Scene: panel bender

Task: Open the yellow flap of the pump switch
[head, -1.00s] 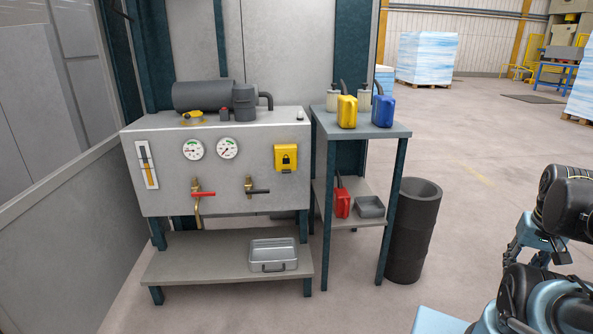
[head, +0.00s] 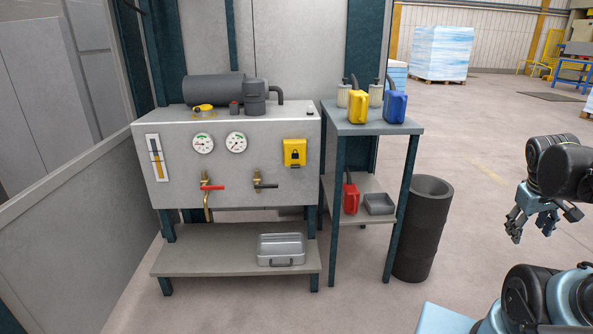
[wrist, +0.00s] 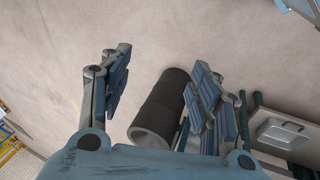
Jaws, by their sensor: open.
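The yellow flap (head: 295,152) with a black padlock symbol is on the right part of the grey unit's front face. It looks closed, and the switch behind it is hidden. My gripper (head: 537,226) hangs at the right of the head view, well to the right of the flap and apart from it. In the wrist view my gripper (wrist: 160,95) has its fingers spread wide with nothing between them. The flap does not show in the wrist view.
The grey hydraulic unit (head: 240,190) carries two gauges, a red-handled valve (head: 211,187) and a black-handled valve (head: 265,185). A side table (head: 372,129) with jugs and a dark cylindrical bin (head: 424,230) stand between my gripper and the unit. Open floor lies right.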

